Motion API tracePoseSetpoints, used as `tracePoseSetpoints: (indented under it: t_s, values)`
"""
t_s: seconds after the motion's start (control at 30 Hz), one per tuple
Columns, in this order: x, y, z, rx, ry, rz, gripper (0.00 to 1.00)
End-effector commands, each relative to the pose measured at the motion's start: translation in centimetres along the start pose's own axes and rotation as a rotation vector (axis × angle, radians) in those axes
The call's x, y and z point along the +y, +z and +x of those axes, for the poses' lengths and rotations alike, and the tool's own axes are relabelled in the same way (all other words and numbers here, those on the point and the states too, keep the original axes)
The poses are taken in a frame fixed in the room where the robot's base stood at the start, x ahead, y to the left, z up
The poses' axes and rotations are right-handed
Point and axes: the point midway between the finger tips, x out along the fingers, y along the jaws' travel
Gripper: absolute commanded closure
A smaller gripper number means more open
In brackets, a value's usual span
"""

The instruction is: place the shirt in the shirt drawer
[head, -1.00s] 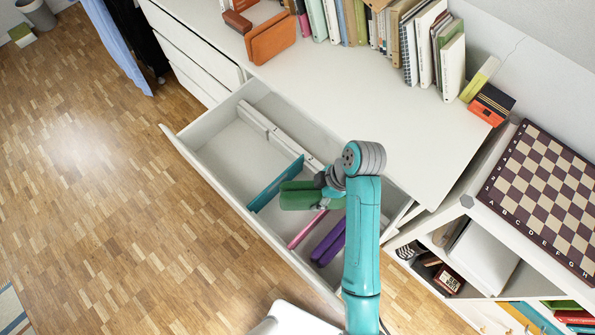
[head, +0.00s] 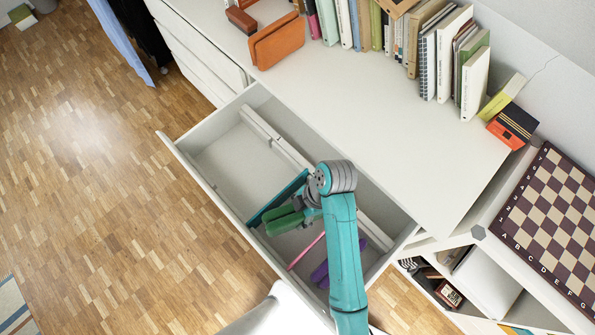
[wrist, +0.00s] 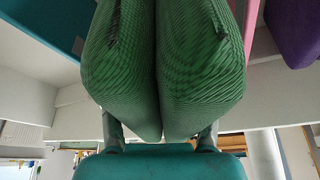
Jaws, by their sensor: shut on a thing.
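My gripper (head: 308,203) is shut on a folded green shirt (head: 284,220), over the open white drawer (head: 222,196). The wrist view shows the shirt's two green folds (wrist: 200,75) with my fingers at their lower edges. The shirt is between a teal divider (head: 268,205) on its left and a pink divider (head: 306,251) on its right, close to the teal one. I cannot tell whether it touches the drawer floor. A purple folded item (head: 320,272) lies beyond the pink divider, partly hidden by my arm.
The drawer's left compartment (head: 240,165) looks empty. A white dresser top (head: 370,120) holds an orange item (head: 277,40) and a row of books. A chessboard (head: 555,225) lies on a shelf unit at right. Wood floor is clear at left.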

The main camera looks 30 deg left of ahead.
Motion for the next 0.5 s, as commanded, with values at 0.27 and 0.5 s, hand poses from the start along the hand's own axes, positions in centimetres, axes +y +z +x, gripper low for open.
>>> tracePoseSetpoints:
  t_s: [0.27,0.5]
  values:
    - [0.0,0.8,2.1,0.001,0.000,0.002,0.86]
    - [0.0,1.8,4.2,0.001,0.000,0.002,0.86]
